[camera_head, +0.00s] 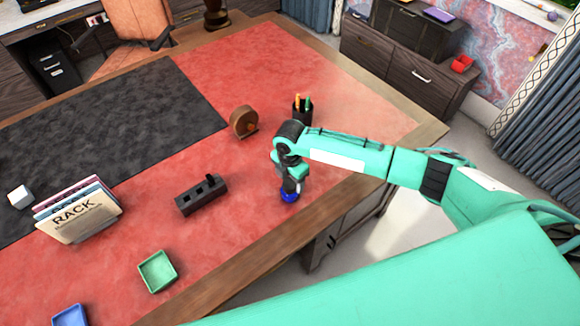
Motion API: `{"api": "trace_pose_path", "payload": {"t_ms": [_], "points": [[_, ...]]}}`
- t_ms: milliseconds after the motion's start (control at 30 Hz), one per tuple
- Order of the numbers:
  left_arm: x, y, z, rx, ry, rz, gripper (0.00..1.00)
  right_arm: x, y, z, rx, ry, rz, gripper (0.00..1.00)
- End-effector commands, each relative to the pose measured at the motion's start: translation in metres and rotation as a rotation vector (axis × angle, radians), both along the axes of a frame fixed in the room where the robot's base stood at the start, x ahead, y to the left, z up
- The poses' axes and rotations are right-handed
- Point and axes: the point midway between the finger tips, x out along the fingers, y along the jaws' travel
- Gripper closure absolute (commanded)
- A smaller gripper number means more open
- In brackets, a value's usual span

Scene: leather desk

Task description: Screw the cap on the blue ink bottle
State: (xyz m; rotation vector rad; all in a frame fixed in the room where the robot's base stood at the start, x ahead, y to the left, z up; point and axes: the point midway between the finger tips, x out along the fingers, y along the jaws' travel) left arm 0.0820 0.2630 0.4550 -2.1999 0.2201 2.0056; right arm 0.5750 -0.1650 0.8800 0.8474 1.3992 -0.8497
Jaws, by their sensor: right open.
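The blue ink bottle (289,197) shows as a small round blue shape on the red desk top, near the right front edge. My right gripper (291,187) points down right over it, and its jaws are open. The gripper covers the bottle's top, so I cannot tell whether a cap sits on it. No separate cap can be made out. My left gripper is not in view.
A black slotted block (203,195) lies left of the bottle. A round wooden object (243,122) and a black pen cup (302,112) stand behind. A green tray (157,271), blue tray (70,316), file rack (78,222) and white cube (20,197) are further left.

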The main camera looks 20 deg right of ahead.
Motion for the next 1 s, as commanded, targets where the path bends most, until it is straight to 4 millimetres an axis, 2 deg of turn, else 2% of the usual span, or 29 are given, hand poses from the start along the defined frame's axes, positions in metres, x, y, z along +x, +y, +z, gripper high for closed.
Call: {"api": "trace_pose_path", "payload": {"t_ms": [200,467,600,700,1000], "points": [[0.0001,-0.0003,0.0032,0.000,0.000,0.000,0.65,0.0001,0.0005,-0.0128,0.000,-0.001,0.000,0.33],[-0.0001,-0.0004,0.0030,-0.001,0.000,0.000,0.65,0.0001,0.0004,-0.0139,0.001,-0.002,0.001,0.33],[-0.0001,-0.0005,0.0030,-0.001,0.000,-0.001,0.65,0.0001,0.0003,-0.0138,0.000,-0.001,0.000,0.61],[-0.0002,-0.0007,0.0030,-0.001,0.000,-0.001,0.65,0.0001,0.0003,-0.0137,0.000,-0.001,0.000,0.78],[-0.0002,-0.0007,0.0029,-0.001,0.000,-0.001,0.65,0.0001,0.0002,-0.0141,0.000,-0.001,0.000,0.78]]}}
